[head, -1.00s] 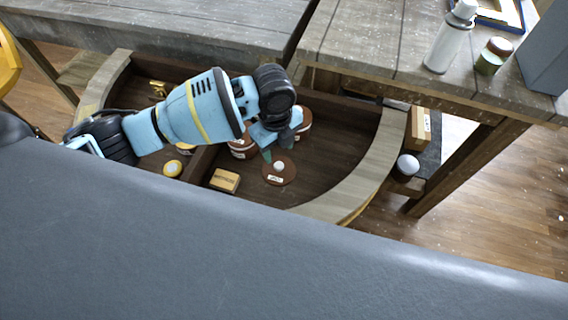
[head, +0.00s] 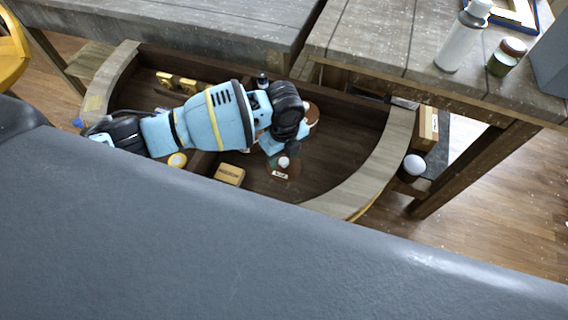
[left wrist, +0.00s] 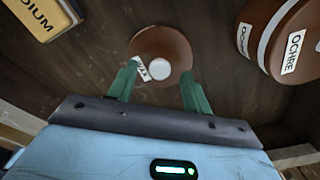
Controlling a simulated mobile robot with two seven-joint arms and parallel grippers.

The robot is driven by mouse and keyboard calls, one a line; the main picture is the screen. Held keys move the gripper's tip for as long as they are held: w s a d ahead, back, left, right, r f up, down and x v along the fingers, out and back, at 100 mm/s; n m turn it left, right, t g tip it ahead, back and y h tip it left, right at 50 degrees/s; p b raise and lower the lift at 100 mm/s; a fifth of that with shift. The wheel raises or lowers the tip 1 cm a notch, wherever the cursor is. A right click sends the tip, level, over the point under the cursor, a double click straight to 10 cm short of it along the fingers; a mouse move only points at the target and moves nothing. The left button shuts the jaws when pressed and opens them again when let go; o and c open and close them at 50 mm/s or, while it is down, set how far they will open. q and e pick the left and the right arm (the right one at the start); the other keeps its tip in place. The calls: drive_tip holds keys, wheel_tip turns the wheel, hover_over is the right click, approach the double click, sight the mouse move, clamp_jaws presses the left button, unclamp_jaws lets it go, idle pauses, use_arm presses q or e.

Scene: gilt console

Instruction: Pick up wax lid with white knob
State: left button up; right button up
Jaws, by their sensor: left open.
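The wax lid is a round brown disc with a white knob and a small white label. It lies on the floor of the open drawer in the head view (head: 283,172), partly hidden by my gripper. In the left wrist view the lid (left wrist: 160,50) lies ahead, between and just beyond the green fingers. My left gripper (left wrist: 160,85) is open and empty, with a finger to either side of the knob. In the head view my left gripper (head: 288,152) is over the lid. My right gripper is not in view.
A brown jar labelled OCHRE (left wrist: 285,38) stands to the right of the lid. A yellow box (head: 230,174) lies left of it, beside a drawer divider. The curved drawer front (head: 375,165) bounds the near right side. Bare drawer floor lies right of the lid.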

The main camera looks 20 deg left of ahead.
use_arm(q)
drive_tip(key=shift+f, duration=0.9)
